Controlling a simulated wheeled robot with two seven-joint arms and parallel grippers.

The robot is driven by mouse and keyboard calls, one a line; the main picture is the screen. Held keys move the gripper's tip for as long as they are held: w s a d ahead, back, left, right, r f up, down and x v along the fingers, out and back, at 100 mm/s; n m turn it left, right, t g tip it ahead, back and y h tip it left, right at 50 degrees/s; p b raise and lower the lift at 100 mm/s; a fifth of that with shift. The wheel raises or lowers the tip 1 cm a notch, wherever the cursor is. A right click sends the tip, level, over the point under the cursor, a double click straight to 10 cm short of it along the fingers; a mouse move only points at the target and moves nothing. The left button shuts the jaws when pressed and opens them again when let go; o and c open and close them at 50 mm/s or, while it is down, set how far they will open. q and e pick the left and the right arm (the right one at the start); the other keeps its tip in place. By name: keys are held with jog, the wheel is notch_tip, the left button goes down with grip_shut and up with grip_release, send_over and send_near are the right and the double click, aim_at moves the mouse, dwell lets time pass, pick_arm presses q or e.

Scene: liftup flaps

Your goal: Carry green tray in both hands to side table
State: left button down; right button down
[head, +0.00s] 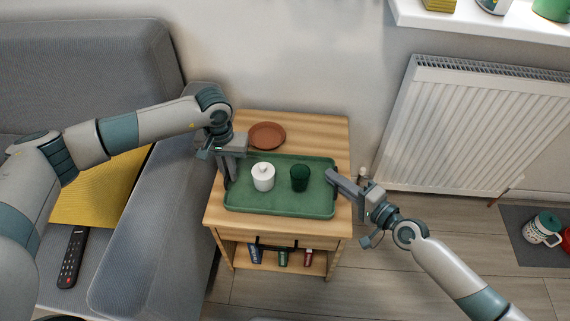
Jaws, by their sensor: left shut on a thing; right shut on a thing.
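The green tray (281,200) is over the top of the wooden side table (312,131), near its front edge. I cannot tell whether it rests on the top or hangs just above it. A white lidded pot (263,177) and a dark green cup (300,178) stand upright on the tray. My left gripper (229,178) is shut on the tray's left end. My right gripper (333,180) is shut on the tray's right end. The fingertips are partly hidden at both ends.
A brown plate (267,136) lies on the table behind the tray. A grey sofa (152,232) with a remote (72,257) stands at the left. A white radiator (465,130) is on the right wall. Mugs (541,230) stand on a floor mat. Several items fill the table's lower shelf.

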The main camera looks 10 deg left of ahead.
pick_arm(q)
jog(key=c, duration=1.9)
grip_release()
pick_arm(e)
jog(key=c, duration=1.9)
grip_release()
pick_arm(q)
jog(key=shift+r, duration=0.1)
jog(key=shift+r, duration=3.95)
pick_arm(e)
jog(key=shift+s+d, duration=0.1)
jog(key=v, duration=1.1)
jog(key=shift+s+d, duration=0.25)
jog(key=shift+d, duration=0.05)
jog(key=shift+r, duration=0.1)
